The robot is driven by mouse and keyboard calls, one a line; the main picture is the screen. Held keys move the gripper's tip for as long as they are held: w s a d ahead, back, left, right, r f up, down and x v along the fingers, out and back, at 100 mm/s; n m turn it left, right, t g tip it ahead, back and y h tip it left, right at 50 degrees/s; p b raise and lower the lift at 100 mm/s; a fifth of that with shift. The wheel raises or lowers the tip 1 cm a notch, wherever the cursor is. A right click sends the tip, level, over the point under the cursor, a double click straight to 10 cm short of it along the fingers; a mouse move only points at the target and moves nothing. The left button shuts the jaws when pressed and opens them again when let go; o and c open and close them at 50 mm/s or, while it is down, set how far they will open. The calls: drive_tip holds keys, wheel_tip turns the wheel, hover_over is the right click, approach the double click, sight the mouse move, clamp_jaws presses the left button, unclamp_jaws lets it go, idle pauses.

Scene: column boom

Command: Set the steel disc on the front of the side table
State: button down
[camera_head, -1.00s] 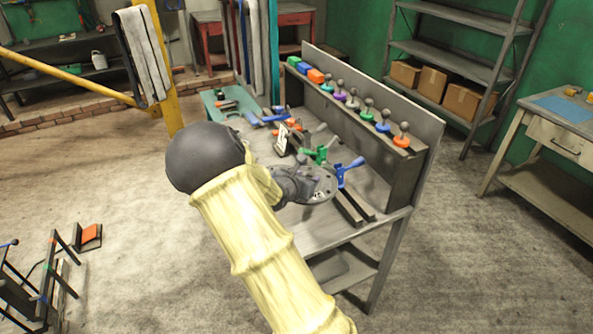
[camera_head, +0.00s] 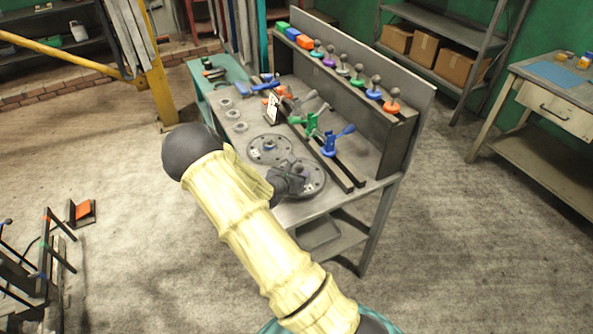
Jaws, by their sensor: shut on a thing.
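A round grey steel disc (camera_head: 314,181) with holes shows at my gripper (camera_head: 291,180), over the front part of the grey workbench. My gripper is shut on this disc; my arm and gripper hide its near left side. I cannot tell whether the disc touches the bench top or is a little above it. A second, similar disc (camera_head: 262,150) lies on the bench just behind and to the left. A table with a drawer and a blue mat (camera_head: 556,75) stands apart at the right; it may be the side table.
The workbench (camera_head: 318,211) carries green and blue clamps (camera_head: 333,142) on dark rails, several small rings (camera_head: 233,115), and a back shelf of coloured knobs (camera_head: 394,100). A shelf rack with boxes (camera_head: 458,62) stands behind. Open floor (camera_head: 450,230) lies between the bench and the right table.

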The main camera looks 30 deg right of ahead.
drive_tip(key=shift+r, duration=0.1)
wheel_tip(320, 180, down, 3)
drive_tip(key=shift+d+f, duration=0.1)
drive_tip(key=shift+d, duration=0.05)
drive_tip(key=shift+w+f, duration=0.1)
drive_tip(key=shift+f, duration=0.3)
drive_tip(key=shift+r, duration=0.1)
drive_tip(key=shift+s, duration=0.2)
drive_tip(key=c, duration=1.2)
unclamp_jaws()
drive_tip(key=shift+f, duration=0.3)
drive_tip(key=o, duration=0.4)
drive_tip(key=shift+o, duration=0.2)
